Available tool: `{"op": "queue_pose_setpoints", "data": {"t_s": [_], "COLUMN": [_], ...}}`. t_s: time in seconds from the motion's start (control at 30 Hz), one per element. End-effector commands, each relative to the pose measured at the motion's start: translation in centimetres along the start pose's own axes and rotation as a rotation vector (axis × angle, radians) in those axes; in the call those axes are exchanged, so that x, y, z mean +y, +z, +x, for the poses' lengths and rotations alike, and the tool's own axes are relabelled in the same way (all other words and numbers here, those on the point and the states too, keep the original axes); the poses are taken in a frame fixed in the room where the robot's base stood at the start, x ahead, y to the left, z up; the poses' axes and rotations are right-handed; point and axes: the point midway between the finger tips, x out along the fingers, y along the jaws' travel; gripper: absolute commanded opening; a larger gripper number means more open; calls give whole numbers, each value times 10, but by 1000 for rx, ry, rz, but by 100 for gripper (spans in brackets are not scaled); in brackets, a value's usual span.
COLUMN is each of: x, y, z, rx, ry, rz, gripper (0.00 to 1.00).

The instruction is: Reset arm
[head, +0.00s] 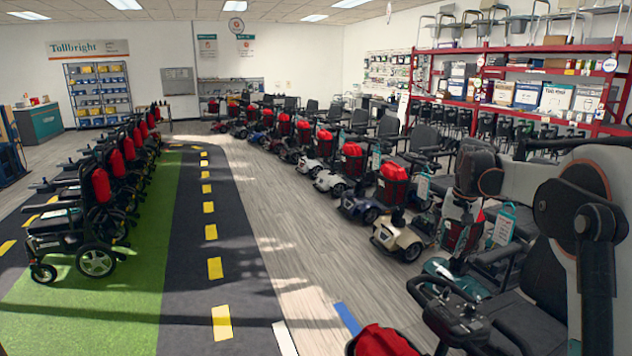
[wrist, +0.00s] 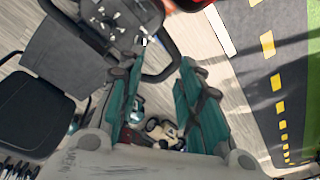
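My gripper (wrist: 156,72) shows in the wrist view with its two teal fingers spread apart. Nothing is held between them. Beyond the fingers are a scooter's black looped handlebar (wrist: 178,58) and, lower, a small cream scooter part. I cannot tell whether a finger touches the handlebar. In the head view my white and black arm reaches in from the right and bends down over the near end of the scooter row. My fingers are hard to make out there.
Scooters with red bags (head: 395,170) line the right side. Powered chairs (head: 95,225) stand on the green strip (head: 150,240) at left. A black scooter handlebar (head: 455,315) and seat are close at lower right. Red shelving (head: 480,60) stands behind. The grey floor aisle (head: 290,240) is clear.

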Motion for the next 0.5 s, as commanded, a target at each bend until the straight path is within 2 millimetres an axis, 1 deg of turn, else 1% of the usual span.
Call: {"op": "queue_pose_setpoints", "data": {"t_s": [0.03, 0.17, 0.2, 0.37, 0.5], "x": [-5, -16, -18, -23, -22], "y": [15, 49, 61, 108, 152], "z": [-14, -43, -51, -78, -94], "rx": [17, 62, 76, 130, 176], "ry": [-5, -17, -21, -34, -43], "rz": [-21, -76, -93, -156, -208], "gripper": [33, 33, 33, 33, 33]}}
